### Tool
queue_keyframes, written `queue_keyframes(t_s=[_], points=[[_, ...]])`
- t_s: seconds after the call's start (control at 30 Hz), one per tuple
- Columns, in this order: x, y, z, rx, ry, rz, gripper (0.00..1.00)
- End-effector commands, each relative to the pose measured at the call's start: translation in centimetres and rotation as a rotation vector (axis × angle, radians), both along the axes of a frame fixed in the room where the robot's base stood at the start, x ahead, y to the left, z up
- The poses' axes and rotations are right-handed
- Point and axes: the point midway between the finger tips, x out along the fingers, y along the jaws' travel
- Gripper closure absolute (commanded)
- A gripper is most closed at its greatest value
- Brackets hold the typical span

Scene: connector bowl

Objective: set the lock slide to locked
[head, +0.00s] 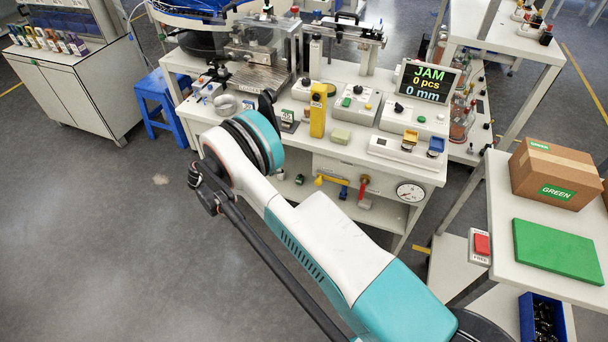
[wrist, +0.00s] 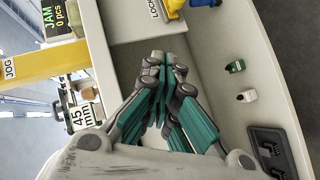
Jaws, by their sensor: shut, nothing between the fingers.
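My gripper (wrist: 165,62) shows in the wrist view, its green-and-grey fingers together with nothing between them. It points towards a white panel. Beyond the fingertips, at the top edge, a white label reading LOCK (wrist: 154,8) is partly cut off. A yellow part (wrist: 173,8) sits beside it, with a blue part just right of that. The fingertips appear apart from these parts. I cannot make out the lock slide's position. In the head view, a yellow handle (head: 322,181) and a blue part (head: 343,193) show at the bench's front panel. My arm hides the gripper there.
A yellow JOG post (head: 318,110) stands on the white bench (head: 345,152); it also shows in the wrist view (wrist: 30,68). A red handle (head: 363,185) and a gauge (head: 410,192) are on the front panel. The display (head: 427,81) reads JAM. Open floor lies left.

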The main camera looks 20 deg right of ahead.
Motion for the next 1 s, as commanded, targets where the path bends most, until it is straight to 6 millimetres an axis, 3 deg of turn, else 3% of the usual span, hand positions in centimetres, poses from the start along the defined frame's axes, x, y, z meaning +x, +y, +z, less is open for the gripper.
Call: queue_keyframes(t_s=[0.1, 0.37, 0.83, 1.0], points=[[-0.6, 0.4, -1.7, -0.027, -0.016, -0.01, 1.0], [-0.7, -0.8, -2.9, -0.038, -0.024, -0.017, 1.0], [1.2, -8.9, -5.8, -0.038, -0.023, -0.018, 1.0], [0.0, -10.6, -6.8, -0.037, -0.023, -0.016, 1.0]])
